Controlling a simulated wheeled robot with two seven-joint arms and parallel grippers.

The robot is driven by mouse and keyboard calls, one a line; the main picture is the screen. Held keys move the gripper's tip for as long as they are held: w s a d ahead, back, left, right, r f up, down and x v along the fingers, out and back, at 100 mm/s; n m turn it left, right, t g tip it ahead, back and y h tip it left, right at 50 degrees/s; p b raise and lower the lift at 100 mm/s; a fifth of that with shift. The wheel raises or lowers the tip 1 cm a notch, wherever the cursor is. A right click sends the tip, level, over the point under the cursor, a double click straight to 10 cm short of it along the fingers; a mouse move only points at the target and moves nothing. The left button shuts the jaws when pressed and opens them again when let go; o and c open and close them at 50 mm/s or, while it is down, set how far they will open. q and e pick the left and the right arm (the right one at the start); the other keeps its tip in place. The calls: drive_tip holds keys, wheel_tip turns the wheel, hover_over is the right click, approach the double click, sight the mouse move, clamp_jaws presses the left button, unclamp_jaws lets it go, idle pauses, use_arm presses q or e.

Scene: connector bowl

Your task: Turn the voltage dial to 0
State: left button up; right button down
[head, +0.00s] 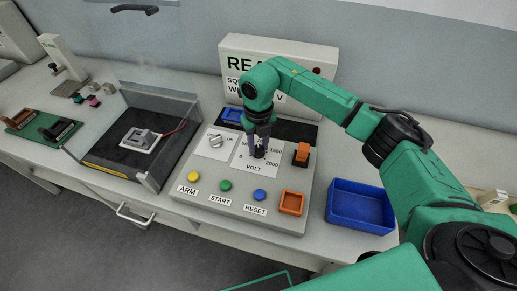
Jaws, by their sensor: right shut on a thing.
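The voltage dial sits on the white VOLT plate (241,163) of the grey control panel (222,208). My right gripper (259,152) points down over this plate and is shut on the dial, whose knob is mostly hidden by the fingers. The scale marks 0 at left, 1500 at upper right and 2000 at lower right show around it. The dial's pointer is hidden, so its setting cannot be told. My left gripper is not in view.
A second knob (216,141) is left of the dial. An orange switch (301,153) stands close at right. Yellow, green and blue buttons line the panel front, beside an orange square frame (291,203). A blue bin (360,205) is right; a clear-walled test box (140,140) is left.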

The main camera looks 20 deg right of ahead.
drive_tip(key=n+b, duration=0.3)
drive_tip(key=n, duration=0.1)
drive_tip(key=shift+f+n, duration=0.1)
drive_tip(key=shift+n, duration=0.2)
drive_tip(key=n+b, duration=0.2)
drive_tip(key=n, duration=0.2)
drive_tip(key=shift+n+b, duration=0.3)
drive_tip(key=shift+b, duration=0.05)
drive_tip(key=n+b, duration=0.2)
drive_tip(key=n, duration=0.6)
drive_tip(key=n+b, duration=0.1)
drive_tip(key=shift+r+n, duration=0.25)
drive_tip(key=shift+n, duration=0.05)
drive_tip(key=shift+w, duration=0.1)
drive_tip(key=c, duration=0.5)
unclamp_jaws()
drive_tip(key=shift+f, duration=0.1)
